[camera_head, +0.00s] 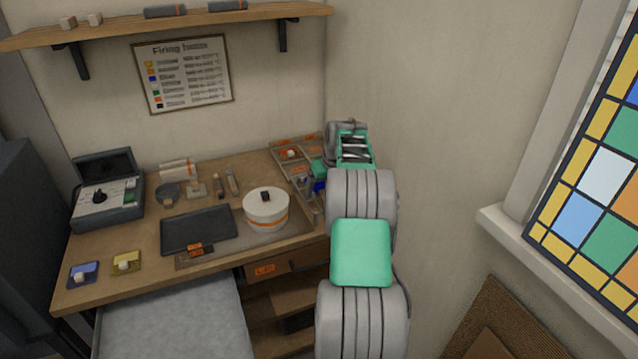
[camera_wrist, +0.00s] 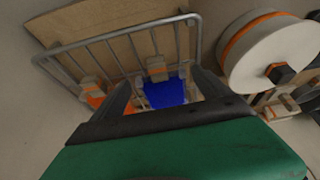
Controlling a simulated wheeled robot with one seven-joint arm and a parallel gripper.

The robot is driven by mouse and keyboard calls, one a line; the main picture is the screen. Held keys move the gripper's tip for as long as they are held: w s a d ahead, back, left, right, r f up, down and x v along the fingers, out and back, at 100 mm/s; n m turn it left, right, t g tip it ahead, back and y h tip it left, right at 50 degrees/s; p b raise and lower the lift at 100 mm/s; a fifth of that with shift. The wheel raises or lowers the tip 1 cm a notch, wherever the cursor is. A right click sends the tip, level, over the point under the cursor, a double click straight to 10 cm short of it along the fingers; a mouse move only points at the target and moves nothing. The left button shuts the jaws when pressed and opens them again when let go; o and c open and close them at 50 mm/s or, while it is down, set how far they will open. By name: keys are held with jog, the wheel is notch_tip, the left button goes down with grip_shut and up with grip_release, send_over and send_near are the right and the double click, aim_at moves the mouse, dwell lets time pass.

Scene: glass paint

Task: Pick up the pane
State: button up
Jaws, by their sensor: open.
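A blue pane (camera_wrist: 165,92) stands between the fingers of my gripper (camera_wrist: 162,80) in the wrist view. It has a pale tab with an orange band at its top. The dark fingers are apart, one on each side, and I cannot tell whether they touch it. Its lower part is hidden by my gripper. A patch of blue (camera_head: 319,187) also shows beside my arm in the head view, at the right end of the bench. An orange pane (camera_wrist: 95,99) with a similar tab is left of the blue one, partly behind my left finger.
A wire rail (camera_wrist: 115,40) runs close beyond the panes. A round white kiln (camera_head: 266,210) with an orange band stands left of my arm. A blue tile (camera_head: 84,272) and a yellow tile (camera_head: 126,262) lie at the bench's front left. A wall is close on the right.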

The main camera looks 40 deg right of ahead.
jog(key=shift+w+f, duration=0.15)
jog(key=shift+f, duration=0.25)
jog(key=shift+r, duration=0.1)
jog(key=c, duration=1.2)
jog(key=shift+o, duration=0.2)
jog(key=shift+r, duration=0.25)
notch_tip(320, 180, up, 2)
jog(key=shift+d+r+b, duration=0.1)
jog(key=shift+b, duration=0.7)
jog(key=s+a+r, duration=0.3)
jog(key=s+r, duration=0.3)
jog(key=s+a+r+b, duration=0.1)
jog(key=s+a+r, duration=0.3)
jog(key=s+r, duration=0.2)
jog(key=shift+a+r, duration=0.25)
jog(key=shift+r, duration=0.4)
